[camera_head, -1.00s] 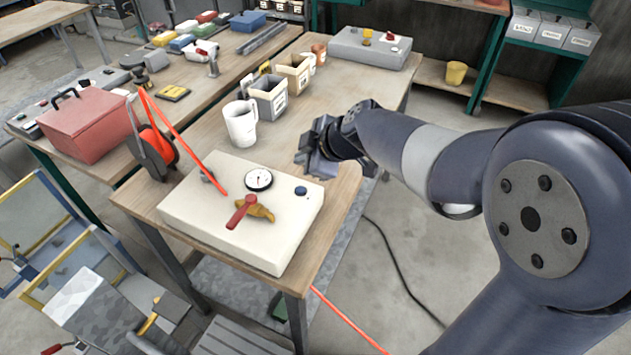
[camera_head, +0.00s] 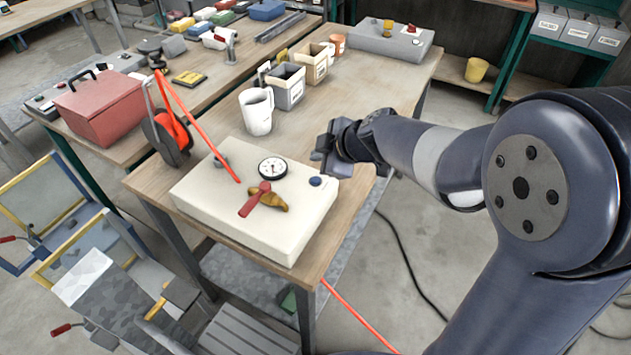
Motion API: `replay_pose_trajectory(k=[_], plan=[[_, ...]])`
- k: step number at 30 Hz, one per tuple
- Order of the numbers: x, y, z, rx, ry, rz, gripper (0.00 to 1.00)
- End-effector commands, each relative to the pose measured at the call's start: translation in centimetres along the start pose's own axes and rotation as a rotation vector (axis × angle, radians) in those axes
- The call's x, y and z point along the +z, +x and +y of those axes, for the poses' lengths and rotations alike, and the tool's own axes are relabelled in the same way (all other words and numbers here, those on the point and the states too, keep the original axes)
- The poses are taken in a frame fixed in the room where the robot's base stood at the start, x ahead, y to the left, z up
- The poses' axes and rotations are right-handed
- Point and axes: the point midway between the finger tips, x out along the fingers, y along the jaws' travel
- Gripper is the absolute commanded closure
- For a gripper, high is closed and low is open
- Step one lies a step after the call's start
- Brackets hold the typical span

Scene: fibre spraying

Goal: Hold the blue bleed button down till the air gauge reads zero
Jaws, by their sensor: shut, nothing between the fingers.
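The blue bleed button (camera_head: 315,181) sits on the right part of the top of a cream box (camera_head: 225,211), which stands on the wooden bench. The round white air gauge (camera_head: 272,168) is on the same box, left of the button; its needle is too small to read surely. A brass valve with a red lever (camera_head: 256,198) lies in front of the gauge. My gripper (camera_head: 325,158) is shut and empty, above and just beyond the button in the picture. I cannot tell its height over the box; no contact with the button shows.
A red hose (camera_head: 200,130) runs from a reel (camera_head: 166,137) to the box. A white mug (camera_head: 257,110) and open bins (camera_head: 287,86) stand behind the box. A grey box (camera_head: 377,46) is at the bench's far end. A red toolbox (camera_head: 101,110) is on the left bench.

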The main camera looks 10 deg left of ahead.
Motion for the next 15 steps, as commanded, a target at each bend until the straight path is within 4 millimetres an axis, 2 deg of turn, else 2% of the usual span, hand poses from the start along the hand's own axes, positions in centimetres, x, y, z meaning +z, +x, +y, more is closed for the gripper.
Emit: replay_pose_trajectory(k=[1,6,15], plan=[[0.6,0.8,-0.7,-0.003,0.002,-0.001,1.0],[1.7,2.3,-1.7,0.001,-0.001,0.0,1.0],[2.3,3.1,-2.3,0.0,-0.001,0.0,1.0]])
